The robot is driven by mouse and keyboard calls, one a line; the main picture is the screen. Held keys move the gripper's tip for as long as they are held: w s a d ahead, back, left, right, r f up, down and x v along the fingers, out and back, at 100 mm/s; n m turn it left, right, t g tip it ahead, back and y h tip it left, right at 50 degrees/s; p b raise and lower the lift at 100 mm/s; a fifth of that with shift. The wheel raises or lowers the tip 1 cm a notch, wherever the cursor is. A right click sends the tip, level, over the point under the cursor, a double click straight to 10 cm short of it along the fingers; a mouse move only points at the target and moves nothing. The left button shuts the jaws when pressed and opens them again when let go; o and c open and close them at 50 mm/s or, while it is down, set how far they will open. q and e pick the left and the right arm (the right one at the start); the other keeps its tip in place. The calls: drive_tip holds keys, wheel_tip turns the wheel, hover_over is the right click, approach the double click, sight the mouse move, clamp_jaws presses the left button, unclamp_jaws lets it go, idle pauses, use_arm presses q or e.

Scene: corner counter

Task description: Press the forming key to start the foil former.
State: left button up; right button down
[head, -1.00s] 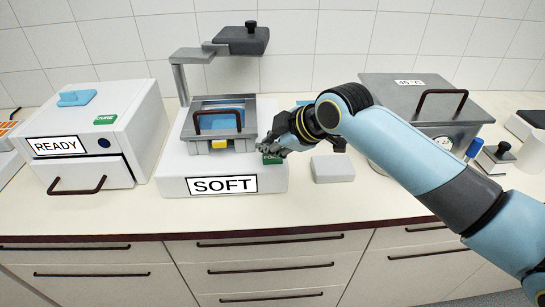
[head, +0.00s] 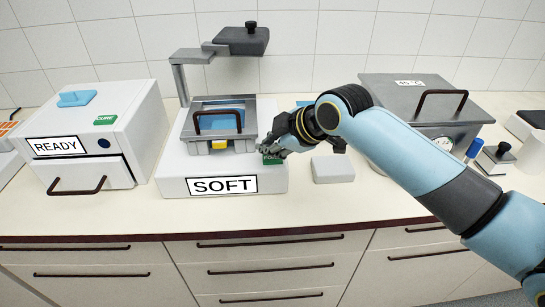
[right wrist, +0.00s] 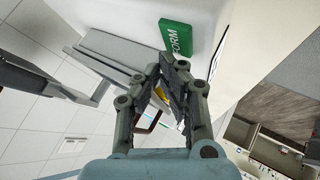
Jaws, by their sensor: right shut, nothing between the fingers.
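The foil former (head: 178,172) is a white unit with a grey hinged frame, a dark head on a post and a front label reading SOFT. Its green forming key (head: 271,161) is at the right of its top, partly covered by my right gripper (head: 268,147). In the right wrist view the key (right wrist: 176,38) reads FORM and lies just beyond the shut, empty fingertips (right wrist: 174,64). I cannot tell whether they touch it. A yellow part (head: 219,144) shows at the front of the frame. My left gripper is not in view.
A white box labelled READY (head: 128,140) with a green CURE key stands to the left. A small pale block (head: 332,169) lies right of the former. A grey-lidded bath (head: 410,92) stands behind my right arm. The counter front is clear.

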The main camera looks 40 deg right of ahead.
sight(270, 159)
drive_tip(key=shift+f, duration=0.35)
drive_tip(key=shift+f, duration=0.4)
idle(0.8)
drive_tip(key=shift+r, duration=0.1)
drive_tip(key=shift+r+p, duration=0.7)
drive_tip(key=shift+r, duration=0.05)
wheel_tip(270, 159, up, 5)
drive_tip(key=p, duration=0.5)
idle(0.6)
